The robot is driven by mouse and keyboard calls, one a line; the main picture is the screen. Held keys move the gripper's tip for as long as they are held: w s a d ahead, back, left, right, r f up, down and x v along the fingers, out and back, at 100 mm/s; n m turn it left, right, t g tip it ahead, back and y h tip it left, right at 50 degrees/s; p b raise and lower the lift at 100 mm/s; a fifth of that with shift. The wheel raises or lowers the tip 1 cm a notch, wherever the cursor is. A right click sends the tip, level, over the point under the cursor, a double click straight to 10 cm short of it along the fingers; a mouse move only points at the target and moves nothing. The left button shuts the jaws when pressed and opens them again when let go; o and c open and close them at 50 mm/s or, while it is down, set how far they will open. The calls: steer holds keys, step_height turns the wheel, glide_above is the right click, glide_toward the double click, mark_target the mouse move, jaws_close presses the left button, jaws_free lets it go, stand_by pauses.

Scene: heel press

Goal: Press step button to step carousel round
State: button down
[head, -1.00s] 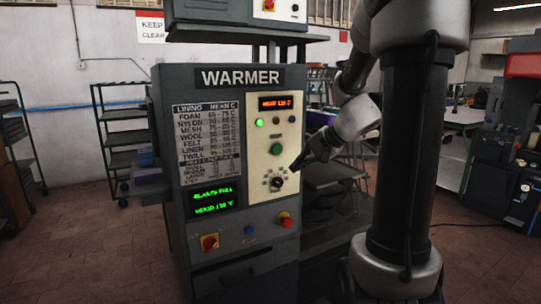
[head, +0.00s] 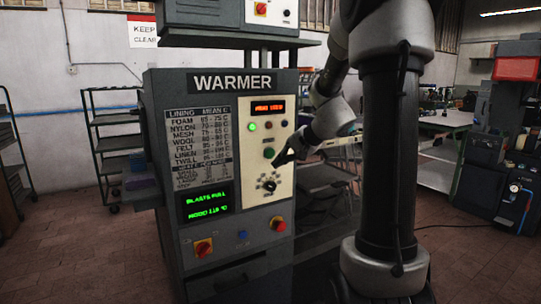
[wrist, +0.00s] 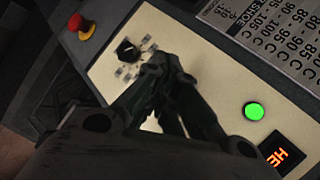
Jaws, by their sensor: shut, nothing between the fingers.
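The warmer's cream control panel (head: 285,185) carries a lit green lamp (head: 252,126), a green button (head: 268,154) and a black knob (head: 269,185). A blue button (head: 242,234) sits on the lower front. No legible label shows which is the step button. My gripper (head: 277,162) is shut and empty, its tip in front of the panel between the green button and the knob; contact cannot be told. In the wrist view the closed fingers (wrist: 165,65) lie beside the knob (wrist: 128,49) and hide the panel's middle, including the green button. The lit lamp (wrist: 253,111) shows right.
A red mushroom button (head: 278,223) and a red-yellow switch (head: 203,248) are on the lower front. An orange display (head: 267,107) and a green-text screen (head: 207,202) are lit. A shelf rack (head: 112,150) stands left. Floor is clear at front left.

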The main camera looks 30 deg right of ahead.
mark_target(274, 156)
steer(key=shift+w, duration=1.95)
steer(key=shift+w, duration=0.1)
steer(key=shift+w+a, duration=0.1)
steer(key=shift+w, duration=0.2)
